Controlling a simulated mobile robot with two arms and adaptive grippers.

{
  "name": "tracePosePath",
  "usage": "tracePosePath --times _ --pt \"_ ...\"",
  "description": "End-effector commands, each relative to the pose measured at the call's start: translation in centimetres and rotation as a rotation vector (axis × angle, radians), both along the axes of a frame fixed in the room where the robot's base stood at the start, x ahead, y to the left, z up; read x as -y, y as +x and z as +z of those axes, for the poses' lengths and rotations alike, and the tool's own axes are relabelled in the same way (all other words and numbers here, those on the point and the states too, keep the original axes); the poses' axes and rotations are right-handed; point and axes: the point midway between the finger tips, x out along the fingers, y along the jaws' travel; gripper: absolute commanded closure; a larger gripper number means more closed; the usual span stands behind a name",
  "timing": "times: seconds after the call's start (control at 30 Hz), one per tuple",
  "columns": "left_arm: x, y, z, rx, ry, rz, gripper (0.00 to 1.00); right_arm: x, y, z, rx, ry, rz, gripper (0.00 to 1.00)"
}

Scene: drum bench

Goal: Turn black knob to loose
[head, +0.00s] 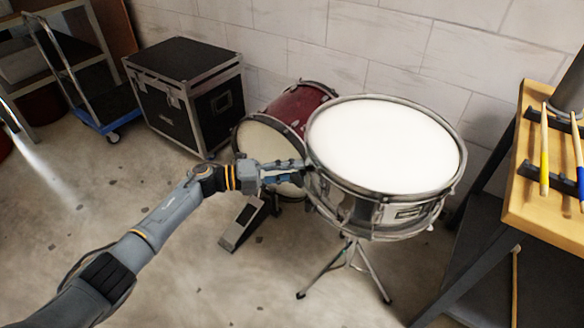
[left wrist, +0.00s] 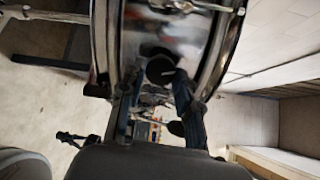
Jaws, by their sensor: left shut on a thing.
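The snare drum (head: 385,145) stands on a chrome tripod stand with its white head facing up. My left gripper (head: 299,171) reaches its left side from the left. In the left wrist view the drum's shiny shell (left wrist: 165,38) fills the top middle. The round black knob (left wrist: 160,69) sits on that shell between the fingertips of my left gripper (left wrist: 158,78), which is shut on it. The head view does not show the knob clearly, since the fingers and the drum rim cover that spot. My right gripper is in neither view.
A red bass drum (head: 297,104) with a pedal (head: 243,226) stands behind and left of the snare. A black flight case (head: 188,90) is against the wall. A wooden bench (head: 545,205) with drumsticks is at the right. The floor at front is clear.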

Motion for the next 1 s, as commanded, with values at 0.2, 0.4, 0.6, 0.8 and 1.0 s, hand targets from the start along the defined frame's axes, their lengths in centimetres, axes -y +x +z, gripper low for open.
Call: tracePosePath --times 0.2,0.4,0.6,0.8,1.0 --pt "-0.1 0.1 0.2 -0.198 -0.051 0.003 0.99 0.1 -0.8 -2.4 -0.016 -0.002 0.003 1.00" --pt "-0.1 0.1 0.2 -0.381 -0.100 0.004 0.99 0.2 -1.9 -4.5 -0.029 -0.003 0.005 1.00" --pt "-0.1 0.1 0.2 -0.565 -0.150 0.005 0.99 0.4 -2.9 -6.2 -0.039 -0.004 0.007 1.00" --pt "-0.1 0.2 0.2 -0.748 -0.200 0.004 0.99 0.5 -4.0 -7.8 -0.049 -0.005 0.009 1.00" --pt "-0.1 0.2 0.2 -0.930 -0.248 0.004 0.99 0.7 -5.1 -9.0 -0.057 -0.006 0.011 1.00"
